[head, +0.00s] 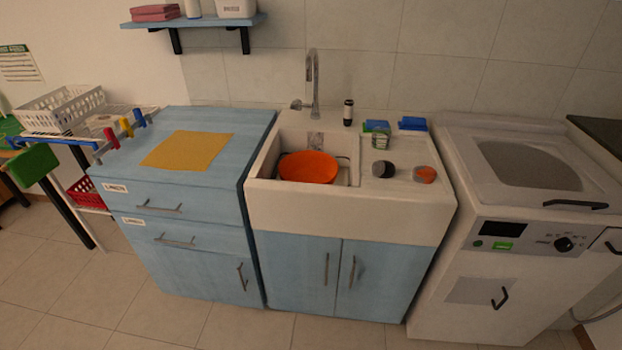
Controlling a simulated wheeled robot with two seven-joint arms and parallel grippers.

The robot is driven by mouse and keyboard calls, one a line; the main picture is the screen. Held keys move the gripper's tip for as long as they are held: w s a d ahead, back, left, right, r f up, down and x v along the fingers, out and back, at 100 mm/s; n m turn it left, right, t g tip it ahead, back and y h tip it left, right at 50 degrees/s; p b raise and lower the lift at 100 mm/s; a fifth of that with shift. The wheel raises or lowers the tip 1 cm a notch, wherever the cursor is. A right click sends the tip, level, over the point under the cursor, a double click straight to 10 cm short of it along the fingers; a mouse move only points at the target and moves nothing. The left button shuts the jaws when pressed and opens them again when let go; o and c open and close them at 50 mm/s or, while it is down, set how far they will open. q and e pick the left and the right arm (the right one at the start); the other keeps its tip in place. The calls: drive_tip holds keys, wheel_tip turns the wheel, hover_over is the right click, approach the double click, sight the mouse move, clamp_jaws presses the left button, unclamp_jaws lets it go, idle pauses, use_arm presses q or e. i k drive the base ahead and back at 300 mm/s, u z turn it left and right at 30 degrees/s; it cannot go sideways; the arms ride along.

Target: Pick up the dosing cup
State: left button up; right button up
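No object is clearly marked as the dosing cup. On the white drainboard right of the sink basin stand a small round orange item (425,174) and a small round dark item (383,169). The orange one may be the dosing cup, but they are too small to tell. A larger orange tub (308,167) sits in the sink basin. Neither of my grippers is in view.
A dark bottle (348,112), a green-and-blue item (377,131) and a blue item (412,124) stand behind. A faucet (314,85) rises over the sink. A washing machine (520,240) stands right. A yellow cloth (187,150) lies on the blue cabinet (225,125). The front floor (130,315) is clear.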

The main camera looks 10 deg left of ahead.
sight(381, 136)
drive_tip(key=z, duration=2.15)
drive_tip(key=i, duration=1.8)
drive_tip(key=u, duration=4)
